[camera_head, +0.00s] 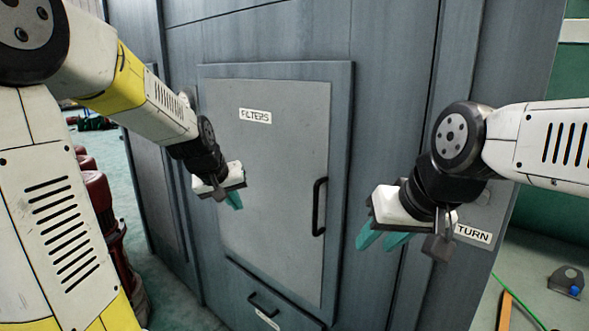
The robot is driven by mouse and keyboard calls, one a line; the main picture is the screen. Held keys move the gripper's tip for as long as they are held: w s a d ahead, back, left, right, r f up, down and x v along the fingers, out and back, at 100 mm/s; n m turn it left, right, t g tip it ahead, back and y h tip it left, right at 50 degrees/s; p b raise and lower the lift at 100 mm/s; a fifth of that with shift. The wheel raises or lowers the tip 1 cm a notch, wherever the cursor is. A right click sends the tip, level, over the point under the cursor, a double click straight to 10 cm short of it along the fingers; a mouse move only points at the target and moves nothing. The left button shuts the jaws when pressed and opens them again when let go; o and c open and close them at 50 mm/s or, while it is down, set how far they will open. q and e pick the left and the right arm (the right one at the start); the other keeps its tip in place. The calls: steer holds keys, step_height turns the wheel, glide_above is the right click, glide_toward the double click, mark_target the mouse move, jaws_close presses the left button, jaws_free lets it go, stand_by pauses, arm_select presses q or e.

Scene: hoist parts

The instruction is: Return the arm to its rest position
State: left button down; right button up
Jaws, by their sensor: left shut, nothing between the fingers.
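My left gripper (235,201) is in front of the grey cabinet door marked FILTERS (270,160), left of its black handle (319,207). Its teal fingers are together and hold nothing. My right gripper (383,241) is in front of the cabinet, right of that door. Its two teal fingers point down and left, with a gap between them and nothing seen in it. Both arms are bent and raised. Part of the TURN label (473,233) shows beside my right wrist.
The blue-grey cabinet (390,60) fills the middle. Below the door is a drawer or panel with a black handle (263,304). Red cylindrical equipment (103,205) stands at left. At lower right, a small grey device (567,281) and an orange strip (504,312) lie on the floor.

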arm_select(q)
steer(key=s+r+m, duration=0.1)
steer(key=s+r, duration=0.1)
steer(key=s, duration=0.9)
steer(key=s+r+m, duration=0.1)
steer(key=s+r, duration=0.1)
steer(key=s, duration=1)
steer(key=shift+d+r, duration=0.4)
